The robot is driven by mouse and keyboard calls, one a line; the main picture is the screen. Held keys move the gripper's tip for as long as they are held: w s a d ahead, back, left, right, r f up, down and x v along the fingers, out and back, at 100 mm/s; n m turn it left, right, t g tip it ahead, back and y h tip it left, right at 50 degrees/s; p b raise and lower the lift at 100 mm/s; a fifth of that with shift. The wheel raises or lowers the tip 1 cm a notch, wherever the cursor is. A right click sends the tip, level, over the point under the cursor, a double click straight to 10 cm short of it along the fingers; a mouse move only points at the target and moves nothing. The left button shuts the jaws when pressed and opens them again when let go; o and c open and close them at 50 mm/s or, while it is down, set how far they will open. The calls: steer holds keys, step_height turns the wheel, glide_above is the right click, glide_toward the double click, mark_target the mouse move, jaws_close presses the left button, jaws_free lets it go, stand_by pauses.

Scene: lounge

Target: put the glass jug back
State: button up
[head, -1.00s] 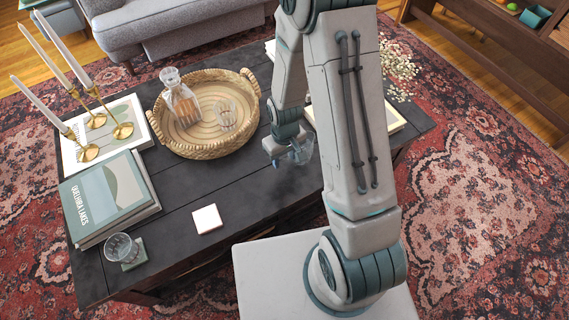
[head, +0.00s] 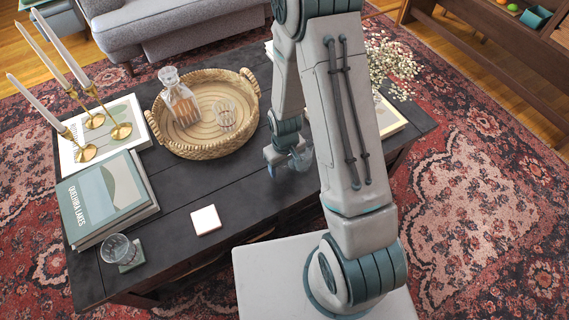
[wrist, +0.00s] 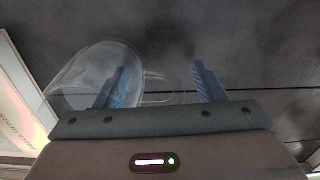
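The clear glass jug (wrist: 92,78) shows in the wrist view, with its rounded body at the left and a handle-like loop (wrist: 165,85) reaching right. My gripper (wrist: 163,84) is open. Its two blue fingers stand apart, with the loop between them; the left finger overlaps the jug's body in the picture. I cannot tell whether a finger touches the glass. In the head view my gripper (head: 285,163) is low over the dark table, right of the woven tray, and the jug (head: 302,159) is mostly hidden by my arm.
The woven tray (head: 247,105) holds a stoppered carafe (head: 182,104) and a tumbler (head: 225,117). Another glass (head: 117,249) stands by a green coaster; a white coaster (head: 206,220) lies bare. Books (head: 105,198) and candlesticks (head: 95,120) are at left, white flowers (head: 392,65) at right.

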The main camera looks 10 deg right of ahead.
step_height(320, 180, up, 12)
steer(key=p, duration=0.3)
steer(key=shift+r, duration=0.15)
steer(key=s+d+r+m, duration=0.2)
steer(key=s+r, duration=0.4)
steer(key=r, duration=0.3)
steer(key=s+d+r+m+t, duration=0.1)
steer(key=s+d+r+m, duration=0.1)
steer(key=s+r, duration=0.4)
step_height(320, 180, up, 5)
steer(key=shift+d+f+t, duration=0.2)
steer(key=shift+d+t, duration=0.1)
steer(key=shift+d, duration=0.5)
steer(key=shift+w, duration=0.1)
step_height(320, 180, up, 18)
steer(key=t+p, duration=0.1)
steer(key=p, duration=1.5)
steer(key=shift+a+r+p, duration=0.2)
steer(key=shift+p, duration=0.2)
